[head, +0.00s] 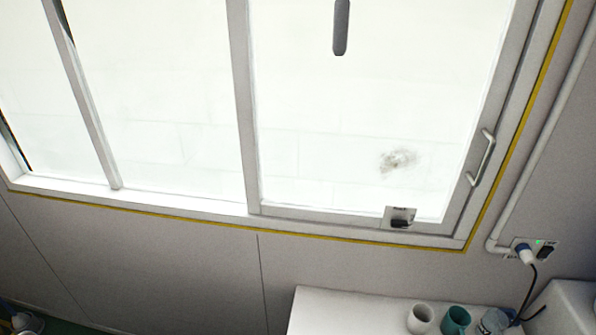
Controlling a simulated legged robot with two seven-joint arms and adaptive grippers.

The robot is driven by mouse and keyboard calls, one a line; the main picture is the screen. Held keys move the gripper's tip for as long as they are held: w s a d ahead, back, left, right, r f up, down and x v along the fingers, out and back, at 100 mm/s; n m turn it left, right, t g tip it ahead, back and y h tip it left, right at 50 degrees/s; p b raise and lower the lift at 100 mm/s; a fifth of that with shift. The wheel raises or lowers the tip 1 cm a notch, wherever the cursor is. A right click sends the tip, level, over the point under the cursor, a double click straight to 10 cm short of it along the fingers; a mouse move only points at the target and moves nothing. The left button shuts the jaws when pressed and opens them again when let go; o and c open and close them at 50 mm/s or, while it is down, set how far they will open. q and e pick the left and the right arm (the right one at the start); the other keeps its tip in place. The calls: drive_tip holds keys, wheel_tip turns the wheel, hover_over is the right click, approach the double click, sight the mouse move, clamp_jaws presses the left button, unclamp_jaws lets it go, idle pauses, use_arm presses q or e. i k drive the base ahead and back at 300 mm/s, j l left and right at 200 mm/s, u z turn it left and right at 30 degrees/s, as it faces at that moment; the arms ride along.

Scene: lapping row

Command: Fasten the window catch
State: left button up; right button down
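A wide window with a pale frame fills the upper part of the head view. Its right sash (244,110) has a metal pull handle (482,158) on its right side. A small catch (400,221) with a dark lever sits on the bottom rail of this sash, right of its middle. The lever looks roughly level; whether it is engaged is too small to tell. A dark grey elongated bar (341,27) hangs in front of the glass at the top; I cannot tell what it is. Neither of my grippers is in view.
Below the window is a white surface (340,312) with a white mug (420,318), a teal mug (455,320) and a greyish item (492,321). The wall below left is clear.

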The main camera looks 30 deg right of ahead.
sight(397, 222)
drive_tip(key=l+z, duration=0.65)
drive_tip(key=z, duration=0.15)
drive_tip(key=i+l+z, duration=0.1)
drive_tip(key=l+z, duration=0.25)
